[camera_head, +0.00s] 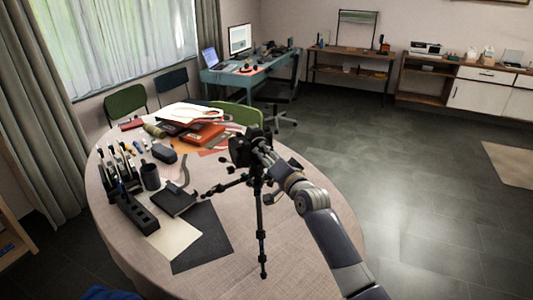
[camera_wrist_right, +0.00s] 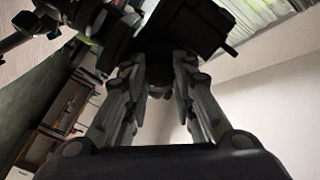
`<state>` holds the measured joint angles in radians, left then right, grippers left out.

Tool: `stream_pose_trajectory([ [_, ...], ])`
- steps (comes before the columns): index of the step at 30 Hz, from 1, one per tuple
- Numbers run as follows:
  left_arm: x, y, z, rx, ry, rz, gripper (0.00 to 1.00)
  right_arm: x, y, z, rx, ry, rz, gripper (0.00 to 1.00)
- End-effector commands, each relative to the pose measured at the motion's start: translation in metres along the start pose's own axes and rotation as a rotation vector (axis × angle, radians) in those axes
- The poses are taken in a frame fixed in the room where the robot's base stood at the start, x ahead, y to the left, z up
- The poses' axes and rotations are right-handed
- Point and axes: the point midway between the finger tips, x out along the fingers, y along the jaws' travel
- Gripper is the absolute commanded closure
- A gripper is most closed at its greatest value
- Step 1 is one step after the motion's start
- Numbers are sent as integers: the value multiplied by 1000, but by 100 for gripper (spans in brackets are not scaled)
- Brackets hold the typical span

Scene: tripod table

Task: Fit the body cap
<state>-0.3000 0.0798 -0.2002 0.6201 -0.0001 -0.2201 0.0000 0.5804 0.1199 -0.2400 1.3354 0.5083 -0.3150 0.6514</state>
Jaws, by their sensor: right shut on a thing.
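A black camera (camera_head: 242,150) sits on top of a black tripod (camera_head: 261,225), which stands on the round table. My right gripper (camera_head: 264,152) is right at the camera's right side. In the right wrist view the fingers of my right gripper (camera_wrist_right: 159,82) close on a dark round piece, which looks like the body cap (camera_wrist_right: 158,76). The dark camera (camera_wrist_right: 185,28) fills the top just beyond it. The fingers and the dark shapes hide whether the cap touches the camera or is seated on it. My left gripper is out of view.
The round table (camera_head: 310,235) has a cloth surface. Its left side holds a black holder (camera_head: 135,212), a dark cup (camera_head: 150,177), a black box (camera_head: 174,202) and flat sheets (camera_head: 205,240). Books (camera_head: 203,134) lie at the back. Bare cloth shows around the tripod's right side.

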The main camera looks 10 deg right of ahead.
Motion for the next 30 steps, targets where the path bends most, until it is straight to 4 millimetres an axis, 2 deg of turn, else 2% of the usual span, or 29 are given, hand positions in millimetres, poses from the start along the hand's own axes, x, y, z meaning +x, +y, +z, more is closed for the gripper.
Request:
stream_pose_trajectory([
  [8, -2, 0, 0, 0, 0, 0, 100, 1, -2, 0, 4, 0, -2, 100],
  [18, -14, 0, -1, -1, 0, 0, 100, 2, -3, -1, 252, 1, -2, 100],
  [29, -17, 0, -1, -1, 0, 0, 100, 1, -3, -1, 308, 0, -1, 100],
  [30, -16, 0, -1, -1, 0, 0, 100, 1, -1, 0, 310, 1, 0, 69],
])
